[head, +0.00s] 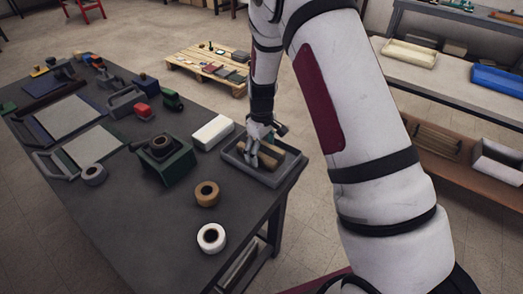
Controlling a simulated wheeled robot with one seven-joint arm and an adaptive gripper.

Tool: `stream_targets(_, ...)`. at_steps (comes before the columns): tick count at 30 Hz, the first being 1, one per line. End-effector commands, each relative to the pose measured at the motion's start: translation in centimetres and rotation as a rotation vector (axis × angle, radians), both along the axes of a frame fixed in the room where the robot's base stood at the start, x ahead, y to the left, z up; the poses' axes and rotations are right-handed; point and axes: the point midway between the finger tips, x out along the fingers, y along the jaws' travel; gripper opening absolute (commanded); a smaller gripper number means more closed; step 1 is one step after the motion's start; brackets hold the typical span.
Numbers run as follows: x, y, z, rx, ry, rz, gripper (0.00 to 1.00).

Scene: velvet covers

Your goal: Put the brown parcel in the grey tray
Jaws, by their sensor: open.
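The grey tray (291,173) sits at the right-hand end of the dark table. A brown block-like thing, which looks like the brown parcel (284,157), lies inside the tray. My gripper (254,159) is over the tray, pointing down, at the left of the parcel. Its jaws are open. It partly covers the parcel, and I cannot tell whether the fingers touch it.
A white box (212,132) stands just left of the tray. A brown tape roll (207,193) and a white one (211,237) lie nearer on the table. A dark green device (165,160) stands further left. Bare tabletop lies between these.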

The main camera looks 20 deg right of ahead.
Motion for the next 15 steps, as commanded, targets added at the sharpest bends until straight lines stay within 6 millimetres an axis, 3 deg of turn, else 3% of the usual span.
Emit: stream_targets(15,0.1,0.0,9.5,0.001,-0.004,0.0,0.78)
